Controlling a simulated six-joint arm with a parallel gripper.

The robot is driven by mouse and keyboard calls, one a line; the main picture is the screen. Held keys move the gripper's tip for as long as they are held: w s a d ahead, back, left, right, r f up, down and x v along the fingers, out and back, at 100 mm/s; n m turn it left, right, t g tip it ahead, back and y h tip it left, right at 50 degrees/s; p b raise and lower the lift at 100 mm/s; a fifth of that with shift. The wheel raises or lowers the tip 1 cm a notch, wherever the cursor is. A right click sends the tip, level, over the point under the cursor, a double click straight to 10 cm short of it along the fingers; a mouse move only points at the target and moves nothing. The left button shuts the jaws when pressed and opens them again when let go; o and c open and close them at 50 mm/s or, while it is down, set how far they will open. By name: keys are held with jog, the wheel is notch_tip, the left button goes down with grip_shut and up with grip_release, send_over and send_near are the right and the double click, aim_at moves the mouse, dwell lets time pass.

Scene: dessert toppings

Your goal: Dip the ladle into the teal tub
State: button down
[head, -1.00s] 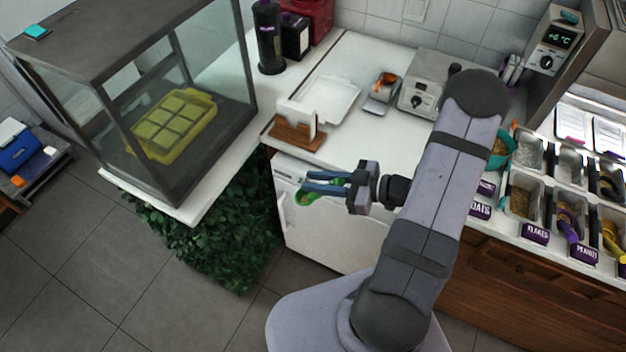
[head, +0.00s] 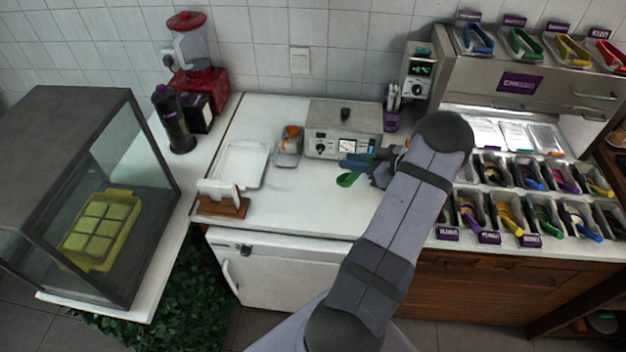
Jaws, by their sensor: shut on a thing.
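My gripper (head: 358,163) is above the white counter, in front of the grey metal appliance. Its blue fingers are shut on a green ladle (head: 347,180), whose rounded end hangs just below the fingers. The rest of the ladle is hard to make out at the fingers. I cannot make out the teal tub now; my arm covers the counter between the appliance and the topping bins, and may hide it.
Topping bins (head: 507,217) with coloured utensils fill the right counter. The grey appliance (head: 342,130), an orange-topped dispenser (head: 289,146), a white tray (head: 240,165) and a wooden holder (head: 222,205) stand left of my gripper. The front middle counter is clear.

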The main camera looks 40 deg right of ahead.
jog(key=s+d+r+m+h, duration=0.1)
jog(key=s+d+m+h, duration=0.1)
jog(key=d, duration=0.7)
jog(key=s+d+r+m+g+h, duration=0.1)
jog(key=s+d+r+m+h, duration=0.1)
jog(key=d, duration=0.6)
jog(key=shift+s+d+m+h, duration=0.35)
jog(key=shift+s+m+h, duration=0.4)
jog(key=shift+m+h, duration=0.35)
jog(key=w+d+f+b, duration=0.1)
jog(key=w+f+b, duration=0.2)
jog(key=f+b, duration=0.7)
jog(key=shift+w+t+b, duration=0.3)
jog(key=shift+w+b, duration=0.1)
jog(key=shift+b, duration=0.55)
jog(key=b, duration=0.2)
jog(key=s+t+b, duration=0.1)
jog(key=b, duration=0.1)
jog(key=shift+s+a+f+t+h+b, duration=0.1)
jog(key=shift+a+f+t+h+b, duration=0.05)
jog(key=shift+t+h+b, duration=0.2)
jog(key=t+b, duration=0.1)
jog(key=b, duration=0.1)
jog(key=s+t+b, duration=0.1)
jog(key=b, duration=0.1)
jog(key=shift+s+a+f+h+b, duration=0.15)
jog(key=shift+a+f+h+b, duration=0.1)
jog(key=shift+f+b, duration=0.1)
